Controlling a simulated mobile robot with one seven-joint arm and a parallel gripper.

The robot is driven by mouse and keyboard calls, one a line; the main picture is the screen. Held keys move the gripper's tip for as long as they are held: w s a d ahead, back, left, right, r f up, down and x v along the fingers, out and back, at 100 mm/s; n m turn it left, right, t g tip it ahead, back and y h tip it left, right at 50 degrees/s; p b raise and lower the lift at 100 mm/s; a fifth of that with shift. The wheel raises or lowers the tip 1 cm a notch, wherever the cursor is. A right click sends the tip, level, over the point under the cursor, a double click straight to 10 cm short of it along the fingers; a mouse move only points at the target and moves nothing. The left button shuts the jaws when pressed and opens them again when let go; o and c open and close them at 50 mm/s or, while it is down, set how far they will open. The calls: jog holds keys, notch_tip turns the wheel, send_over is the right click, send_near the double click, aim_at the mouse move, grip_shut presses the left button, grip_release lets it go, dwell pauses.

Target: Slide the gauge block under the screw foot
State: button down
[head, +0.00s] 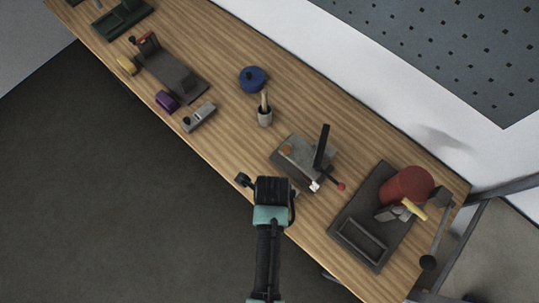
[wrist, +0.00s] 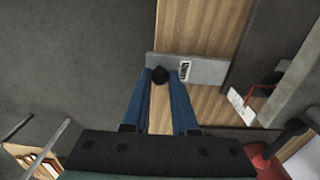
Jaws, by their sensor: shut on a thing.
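The gauge block appears to be the grey bar with a black-and-white label (wrist: 207,70) in the wrist view. It lies across the view at the fingertips, over or on the wooden bench edge. My gripper (wrist: 161,74) has its blue fingers closed on the dark round knob (wrist: 160,77) of this bar. In the head view my gripper is seen from above at the bench's front edge, and it hides most of the bar. The fixture (head: 303,156) with a dark upright stands just beyond. I cannot make out the screw foot.
A red-ball lever (head: 341,187) sticks out from the fixture. A dark tray base with a red cylinder (head: 407,185) stands to the right. A cup (head: 265,117), a blue round thing (head: 252,79) and a grey tool (head: 200,117) stand left. Bare wood lies between.

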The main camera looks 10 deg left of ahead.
jog(key=shift+w+d+f+b, duration=0.3)
jog(key=shift+w+b, duration=0.1)
jog(key=shift+w, duration=0.05)
jog(key=shift+w+d+r, duration=0.15)
jog(key=shift+w, duration=0.1)
jog(key=shift+w+d+b, duration=0.15)
jog(key=shift+w+d, duration=0.5)
jog(key=shift+w, duration=0.25)
jog(key=shift+w+d+b, duration=0.15)
jog(key=shift+w+d, duration=0.5)
jog(key=shift+w, duration=0.2)
jog(key=c, duration=0.6)
grip_release()
notch_tip(320, 180, up, 13)
jog(key=shift+f+b, duration=0.1)
jog(key=shift+b, duration=0.4)
